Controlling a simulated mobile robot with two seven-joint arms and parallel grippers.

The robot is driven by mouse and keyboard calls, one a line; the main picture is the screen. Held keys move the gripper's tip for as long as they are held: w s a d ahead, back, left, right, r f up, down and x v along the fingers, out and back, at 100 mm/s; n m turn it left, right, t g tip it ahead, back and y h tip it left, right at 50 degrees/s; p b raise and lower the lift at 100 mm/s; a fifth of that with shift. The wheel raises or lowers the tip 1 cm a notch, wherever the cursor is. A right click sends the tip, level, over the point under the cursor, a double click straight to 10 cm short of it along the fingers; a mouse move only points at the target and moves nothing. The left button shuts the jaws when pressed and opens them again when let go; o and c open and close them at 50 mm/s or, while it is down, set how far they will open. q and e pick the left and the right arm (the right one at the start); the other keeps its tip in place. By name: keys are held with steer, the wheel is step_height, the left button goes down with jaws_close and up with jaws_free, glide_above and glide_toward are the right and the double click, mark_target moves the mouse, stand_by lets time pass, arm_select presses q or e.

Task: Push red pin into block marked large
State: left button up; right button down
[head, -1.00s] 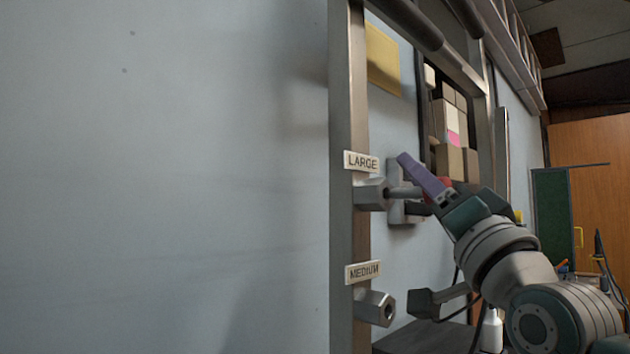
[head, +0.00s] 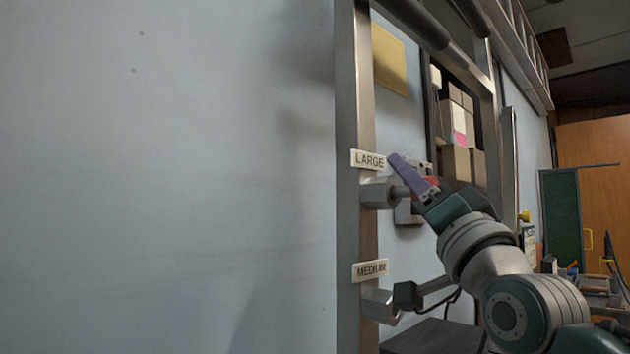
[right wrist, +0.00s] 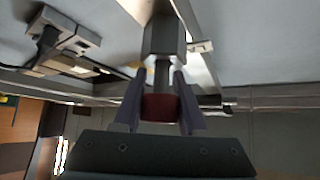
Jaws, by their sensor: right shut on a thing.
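The block marked large (head: 380,193) is a grey hexagonal piece on the metal frame, below the LARGE label (head: 369,160). The red pin (head: 433,183) has a grey shaft that runs into the block's end. In the right wrist view, a short length of shaft shows between the block (right wrist: 165,38) and the pin's red head (right wrist: 160,107). My right gripper (head: 408,177) has its purple fingers shut on the red head, one on each side (right wrist: 158,103). The pin looks in line with the block. The shaft inside the block is hidden. My left gripper is not in view.
The MEDIUM label (head: 370,270) and its block (head: 380,306) are lower on the same upright (head: 347,240). A grey fitting (head: 405,212) is on the wall behind the pin. A dark tabletop (head: 432,337) is below right. The wall at left is bare.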

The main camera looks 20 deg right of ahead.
steer(key=shift+w+a, duration=0.3)
steer(key=shift+w, duration=0.3)
steer(key=shift+c, duration=1.9)
jaws_free()
steer(key=d+b+v, duration=0.1)
steer(key=v, duration=0.9)
steer(key=shift+a+b, duration=0.3)
steer(key=shift+a, duration=0.15)
